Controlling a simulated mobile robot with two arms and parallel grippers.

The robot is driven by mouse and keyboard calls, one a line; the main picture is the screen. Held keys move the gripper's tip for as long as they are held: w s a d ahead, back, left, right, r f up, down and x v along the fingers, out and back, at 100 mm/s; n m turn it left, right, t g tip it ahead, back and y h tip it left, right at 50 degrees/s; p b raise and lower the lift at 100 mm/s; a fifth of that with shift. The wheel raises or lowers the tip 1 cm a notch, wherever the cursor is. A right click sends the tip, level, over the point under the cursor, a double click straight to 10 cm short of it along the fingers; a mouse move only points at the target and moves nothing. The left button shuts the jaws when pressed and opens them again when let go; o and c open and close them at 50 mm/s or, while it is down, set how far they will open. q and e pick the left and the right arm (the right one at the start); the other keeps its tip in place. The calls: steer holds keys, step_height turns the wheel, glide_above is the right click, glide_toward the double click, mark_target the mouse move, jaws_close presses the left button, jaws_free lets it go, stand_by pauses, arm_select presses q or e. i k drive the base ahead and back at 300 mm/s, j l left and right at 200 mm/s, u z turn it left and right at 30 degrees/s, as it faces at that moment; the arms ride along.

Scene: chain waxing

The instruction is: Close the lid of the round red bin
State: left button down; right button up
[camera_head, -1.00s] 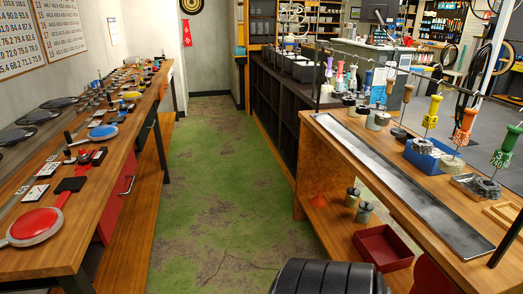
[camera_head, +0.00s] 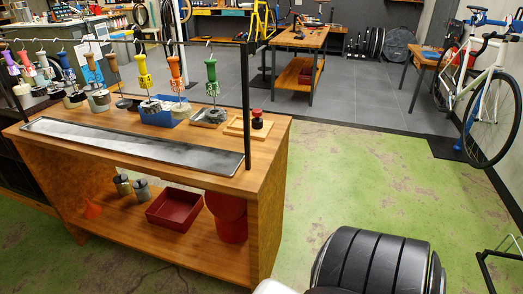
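A round red bin (camera_head: 231,222) stands on the lower shelf of the wooden bench, near its right end. Its side shows below the bench top, and its upper part is partly hidden by the bench edge. I cannot tell whether its lid is open or shut. Neither of my grippers is in view.
The wooden bench (camera_head: 268,160) carries a long metal tray (camera_head: 130,145) and hanging coloured handles. A square red tray (camera_head: 174,208) sits left of the bin. Green floor (camera_head: 340,190) is free right of the bench. A white bicycle (camera_head: 490,90) stands at far right.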

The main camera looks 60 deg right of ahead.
mark_target(224, 208)
steer(key=z, duration=1.5)
